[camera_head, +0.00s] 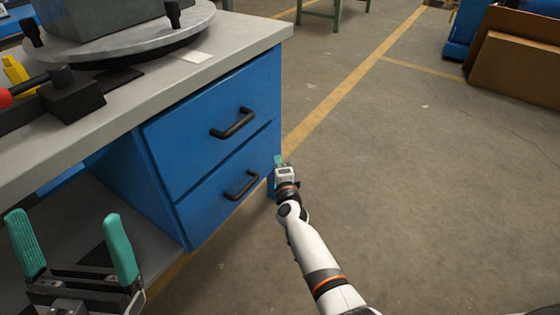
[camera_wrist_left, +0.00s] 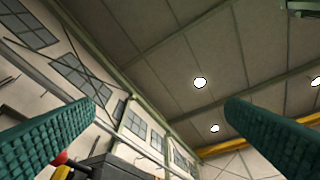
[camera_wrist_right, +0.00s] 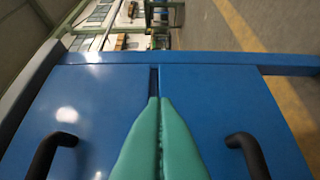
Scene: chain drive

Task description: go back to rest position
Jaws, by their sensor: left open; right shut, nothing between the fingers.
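My left gripper (camera_head: 72,250) is at the lower left of the head view, in front of the workbench, with its two green fingers wide apart and nothing between them. In the left wrist view its fingers (camera_wrist_left: 160,115) frame the ceiling and wall. My right gripper (camera_head: 280,163) is beside the right end of the blue drawer cabinet (camera_head: 205,140). In the right wrist view its green fingers (camera_wrist_right: 160,110) are pressed together, empty, in front of the blue drawer fronts (camera_wrist_right: 90,95). I cannot tell whether they touch the cabinet.
The grey workbench top (camera_head: 225,48) holds a round turntable (camera_head: 190,28) with a grey block on it, a black fixture (camera_head: 72,97) and a yellow part (camera_head: 15,72). Two black drawer handles (camera_head: 233,123) stick out.

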